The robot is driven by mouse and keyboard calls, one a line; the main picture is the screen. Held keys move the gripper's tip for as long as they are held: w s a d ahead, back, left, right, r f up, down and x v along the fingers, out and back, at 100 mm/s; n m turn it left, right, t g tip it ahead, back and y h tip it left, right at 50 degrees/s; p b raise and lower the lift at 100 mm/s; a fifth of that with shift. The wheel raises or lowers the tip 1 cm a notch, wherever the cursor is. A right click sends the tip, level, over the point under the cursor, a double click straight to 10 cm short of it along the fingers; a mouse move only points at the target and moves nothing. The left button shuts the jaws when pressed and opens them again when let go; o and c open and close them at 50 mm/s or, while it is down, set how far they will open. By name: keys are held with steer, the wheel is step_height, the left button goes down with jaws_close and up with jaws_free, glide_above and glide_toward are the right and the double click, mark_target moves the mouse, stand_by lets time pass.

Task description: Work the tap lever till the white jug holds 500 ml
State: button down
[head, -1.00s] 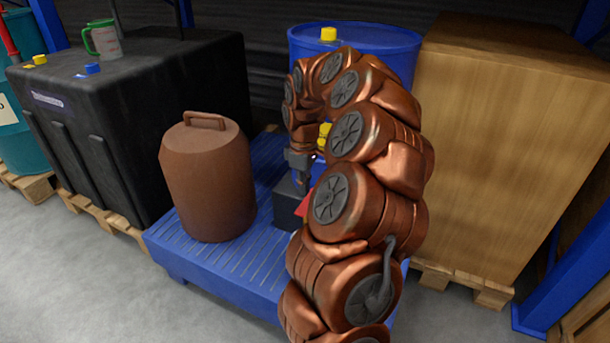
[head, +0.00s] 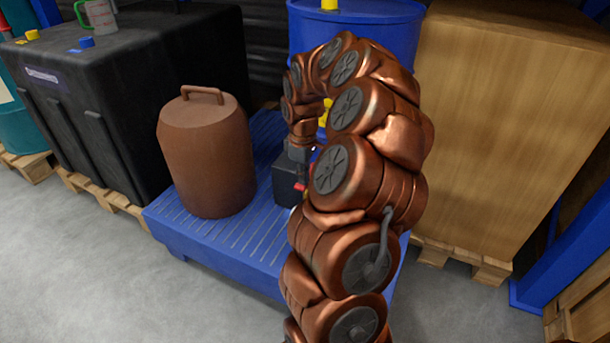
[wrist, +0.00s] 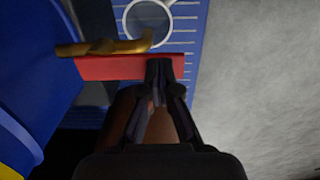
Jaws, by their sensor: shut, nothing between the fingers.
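The red tap lever (wrist: 120,67) lies across the wrist view, beside the brass tap (wrist: 105,47). My gripper (wrist: 165,72) is shut and empty, its fingertips at the right end of the lever; I cannot tell if they touch it. A round pale rim, apparently the white jug (wrist: 131,35), shows below the tap on the slatted surface. Its interior looks grey and I cannot read a level. In the head view a small red part of the lever (head: 299,187) shows below my gripper; my arm hides the jug and most of the tap.
A blue drum (head: 370,25) stands behind my arm on the blue spill pallet (head: 190,240). A green-handled measuring jug (head: 99,15) is on the black tank (head: 150,60). Grey floor is clear at front left.

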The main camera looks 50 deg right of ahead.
mark_target(303, 186)
steer(key=shift+s+a+f+t+h+b, duration=0.1)
steer(key=shift+f+t+h+b, duration=0.05)
steer(key=shift+f+h+b, duration=0.4)
steer(key=shift+a+f+t+h+b, duration=0.15)
steer(key=shift+f+h+b, duration=0.25)
steer(key=shift+b, duration=0.25)
steer(key=shift+s+f, duration=0.1)
steer(key=shift+f, duration=0.6)
stand_by(6.1)
